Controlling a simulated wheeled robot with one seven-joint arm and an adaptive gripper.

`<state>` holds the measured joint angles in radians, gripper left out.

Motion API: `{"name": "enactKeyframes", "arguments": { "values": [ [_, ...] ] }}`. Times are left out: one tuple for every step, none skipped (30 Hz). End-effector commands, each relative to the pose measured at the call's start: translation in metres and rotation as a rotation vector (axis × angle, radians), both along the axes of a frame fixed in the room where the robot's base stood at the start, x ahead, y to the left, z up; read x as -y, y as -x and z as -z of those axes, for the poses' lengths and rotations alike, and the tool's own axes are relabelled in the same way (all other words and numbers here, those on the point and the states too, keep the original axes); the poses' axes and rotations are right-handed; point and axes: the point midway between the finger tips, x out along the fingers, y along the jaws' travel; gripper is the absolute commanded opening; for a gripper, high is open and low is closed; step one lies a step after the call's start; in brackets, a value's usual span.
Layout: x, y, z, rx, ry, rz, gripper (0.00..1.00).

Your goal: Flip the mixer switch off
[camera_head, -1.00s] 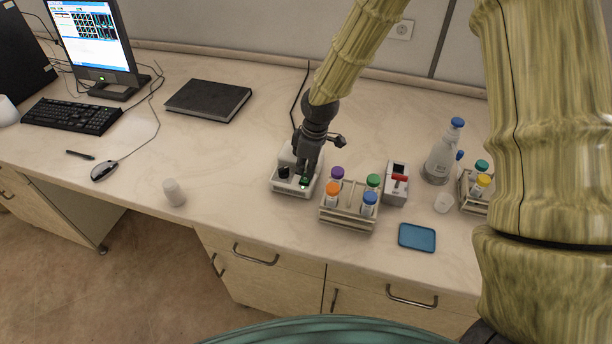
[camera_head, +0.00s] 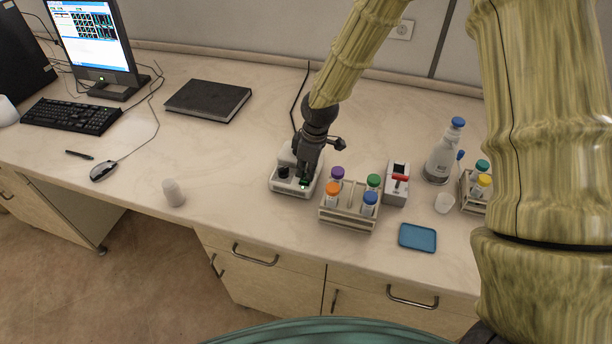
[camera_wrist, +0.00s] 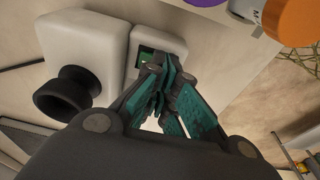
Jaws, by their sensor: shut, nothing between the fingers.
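The mixer (camera_head: 279,186) is a small white device on the bench with a black round cup on its left side. In the wrist view its white body (camera_wrist: 85,35) and the black cup (camera_wrist: 70,93) show at the left. A green switch (camera_wrist: 147,58) sits in a recess on the mixer's right part, partly hidden by my fingers. My gripper (camera_head: 304,178) points down at that switch. In the wrist view my gripper (camera_wrist: 166,70) is shut and empty, its teal-padded fingertips at or very near the switch. I cannot tell whether they touch it, nor the switch's position.
A tube rack (camera_head: 347,219) with coloured caps stands close to the right of the mixer. A white cup (camera_head: 173,193) stands left; bench between is clear.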

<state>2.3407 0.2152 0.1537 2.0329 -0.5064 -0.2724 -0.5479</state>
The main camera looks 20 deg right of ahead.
Motion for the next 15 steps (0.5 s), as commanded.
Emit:
{"name": "enactKeyframes", "arguments": {
  "values": [
    [0.0001,0.0,0.0009,0.0,0.0,0.0,0.0],
    [0.0,0.0,0.0012,0.0,0.0,0.0,0.0],
    [0.0,0.0,0.0017,0.0,0.0,0.0,0.0],
    [0.0,0.0,0.002,0.0,0.0,0.0,0.0],
    [0.0,0.0,0.0023,0.0,0.0,0.0,0.0],
    [0.0001,0.0,0.0028,0.0,0.0,0.0,0.0],
    [0.0,0.0,0.0031,0.0,0.0,0.0,0.0],
    [0.0,0.0,0.0034,0.0,0.0,0.0,0.0],
    [0.0,0.0,0.0039,0.0,0.0,0.0,0.0],
    [0.0001,0.0,0.0043,0.0,0.0,0.0,0.0],
    [0.0,0.0,0.0046,0.0,0.0,0.0,0.0],
    [0.0,0.0,0.0051,0.0,0.0,0.0,0.0],
    [0.0001,0.0001,0.0054,0.0,0.0,0.0,0.0],
    [0.0,0.0,0.0057,0.0,0.0,0.0,0.0],
    [0.0001,0.0,0.0062,0.0,0.0,0.0,0.0]
  ]
}}
